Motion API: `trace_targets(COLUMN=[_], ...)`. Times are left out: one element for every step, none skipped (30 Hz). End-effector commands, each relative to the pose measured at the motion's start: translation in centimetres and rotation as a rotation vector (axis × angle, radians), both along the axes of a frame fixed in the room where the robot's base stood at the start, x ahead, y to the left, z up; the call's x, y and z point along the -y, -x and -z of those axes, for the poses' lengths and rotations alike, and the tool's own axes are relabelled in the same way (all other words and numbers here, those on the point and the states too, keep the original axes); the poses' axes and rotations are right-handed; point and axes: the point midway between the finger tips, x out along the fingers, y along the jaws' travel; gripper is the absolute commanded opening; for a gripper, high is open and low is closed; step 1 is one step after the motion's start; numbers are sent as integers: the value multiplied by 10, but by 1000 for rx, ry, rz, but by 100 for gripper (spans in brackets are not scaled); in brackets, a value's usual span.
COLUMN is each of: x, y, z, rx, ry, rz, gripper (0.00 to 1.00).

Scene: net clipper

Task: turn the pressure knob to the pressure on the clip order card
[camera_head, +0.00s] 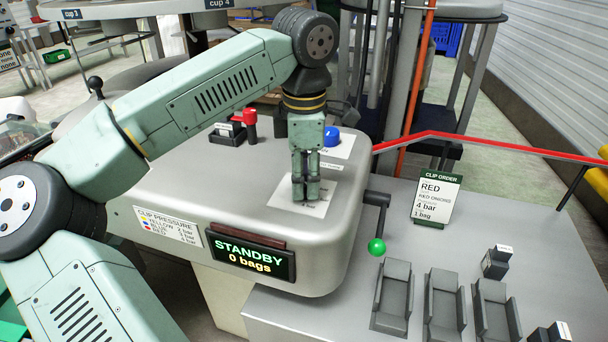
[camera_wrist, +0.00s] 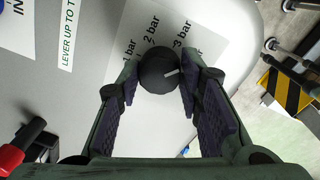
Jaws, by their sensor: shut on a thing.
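The dark round pressure knob (camera_wrist: 158,72) sits on a white scale plate (camera_wrist: 215,42) printed with 1 bar, 2 bar and 3 bar. My gripper (camera_wrist: 160,88) is shut on the knob, one finger on each side. In the head view my gripper (camera_head: 306,195) points down at the plate (camera_head: 322,205) and hides the knob. The clip order card (camera_head: 437,197) stands at the right and reads RED, 4 bar, 1 bag.
A display (camera_head: 250,259) reads STANDBY, 0 bags, beside a clip pressure chart (camera_head: 167,225). A blue button (camera_head: 331,136) and a red-topped lever (camera_head: 250,122) are near my gripper. A green-balled crank (camera_head: 377,247) and grey clip holders (camera_head: 393,297) stand to the right.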

Motion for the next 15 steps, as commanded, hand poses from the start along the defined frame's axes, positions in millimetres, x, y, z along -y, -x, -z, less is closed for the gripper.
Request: trace_targets(x=[0,0,0,0,0,0,0,0,0,0,0,0,0,0,0], y=[0,0,0,0,0,0,0,0,0,0,0,0,0,0,0], z=[-1,-1,-1,0,0,0,0,0,0,0,0,0,0,0,0], rx=[2,2,1,1,1,1,1,1,1,1,1,1,1,1,1], ry=[2,2,2,2,2,2,2,1,1,1,1,1,2,1,2], rz=[40,64,96,119,139,166,186,204,226,242,256,274,285,296,309], gripper=[5,5,5,5,5,5,5,5,5,5,5,5,5,5,5])
